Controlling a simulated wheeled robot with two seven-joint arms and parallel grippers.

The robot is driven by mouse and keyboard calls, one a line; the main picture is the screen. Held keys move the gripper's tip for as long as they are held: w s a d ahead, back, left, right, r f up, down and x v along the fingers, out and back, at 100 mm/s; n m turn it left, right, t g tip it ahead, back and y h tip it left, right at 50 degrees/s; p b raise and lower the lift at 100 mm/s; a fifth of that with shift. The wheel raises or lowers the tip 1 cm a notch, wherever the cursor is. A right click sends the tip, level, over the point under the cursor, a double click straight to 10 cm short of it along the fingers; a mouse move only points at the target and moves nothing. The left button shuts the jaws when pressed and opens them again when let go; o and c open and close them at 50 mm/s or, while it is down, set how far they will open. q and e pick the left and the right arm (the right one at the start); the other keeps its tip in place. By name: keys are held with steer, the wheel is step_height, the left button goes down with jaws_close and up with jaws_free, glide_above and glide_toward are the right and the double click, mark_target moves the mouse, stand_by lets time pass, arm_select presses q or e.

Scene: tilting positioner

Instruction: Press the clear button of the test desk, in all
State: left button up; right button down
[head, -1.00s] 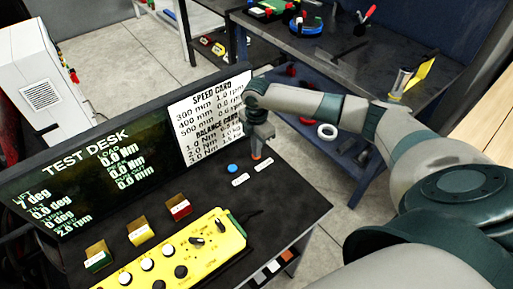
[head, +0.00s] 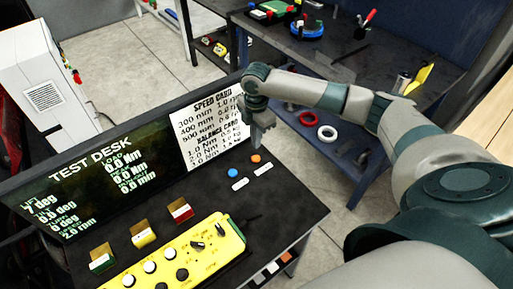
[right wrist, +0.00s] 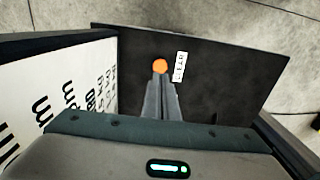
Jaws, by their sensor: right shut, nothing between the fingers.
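The test desk (head: 290,205) has a blue button (head: 233,172) and an orange button (head: 255,158) on its dark top, right of the screen. A white label lies in front of each; their words are too small to read surely in the head view. My right gripper (head: 266,149) is shut and empty, pointing down just behind the orange button. In the right wrist view, the orange button (right wrist: 160,66) shows just beyond the closed fingertips (right wrist: 160,77), with a label beside it. I cannot tell whether the fingertips touch the desk. My left gripper is not in view.
The test desk screen (head: 100,180) and white speed card (head: 208,135) stand upright close to the gripper's left. A blue shelf bench (head: 350,175) stands behind.

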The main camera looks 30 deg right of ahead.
step_height(320, 180, up, 6)
steer(key=b, duration=0.1)
steer(key=shift+r+b, duration=0.2)
steer(key=shift+b, duration=0.2)
stand_by(0.7)
